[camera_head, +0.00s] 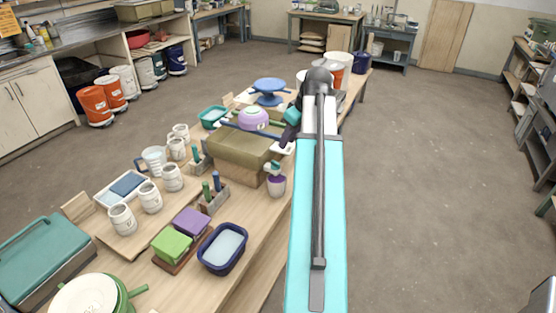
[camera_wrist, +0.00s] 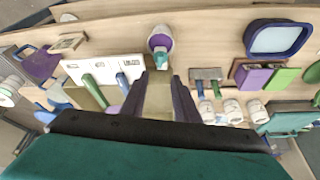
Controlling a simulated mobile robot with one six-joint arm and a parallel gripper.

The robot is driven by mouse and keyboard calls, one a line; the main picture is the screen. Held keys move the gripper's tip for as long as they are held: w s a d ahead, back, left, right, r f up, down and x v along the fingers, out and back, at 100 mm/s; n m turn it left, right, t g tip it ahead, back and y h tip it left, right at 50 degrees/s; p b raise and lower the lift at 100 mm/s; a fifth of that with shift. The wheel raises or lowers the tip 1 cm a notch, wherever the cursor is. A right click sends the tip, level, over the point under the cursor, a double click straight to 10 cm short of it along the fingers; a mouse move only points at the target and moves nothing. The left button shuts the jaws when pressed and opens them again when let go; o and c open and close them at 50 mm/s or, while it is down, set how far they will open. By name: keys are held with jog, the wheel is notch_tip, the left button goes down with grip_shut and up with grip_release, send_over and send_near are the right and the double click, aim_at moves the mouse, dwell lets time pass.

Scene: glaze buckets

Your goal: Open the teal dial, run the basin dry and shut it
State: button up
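My gripper (camera_wrist: 162,85) is open; its two dark purple fingers stand apart over an olive-tan block, with nothing seen between them. Left of the fingers in the wrist view is a white labelled panel (camera_wrist: 103,70) with a green handle (camera_wrist: 91,90) and a blue handle (camera_wrist: 124,84). I cannot clearly pick out a teal dial. A navy basin (camera_head: 222,248) holds pale liquid; a teal basin (camera_head: 213,117) stands beyond the box.
A small cup with teal and purple in it (camera_head: 277,186) stands at the table edge near the box. White jars (camera_head: 122,219), sponges (camera_head: 172,246) and tool holders (camera_head: 214,199) crowd the near table.

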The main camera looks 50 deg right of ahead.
aim_at(276, 163)
jog(key=shift+p+x, duration=1.55)
jog(key=shift+x, duration=4.55)
jog(key=shift+s, duration=0.1)
grip_shut()
jog(key=shift+a, duration=0.4)
jog(key=shift+d, duration=0.25)
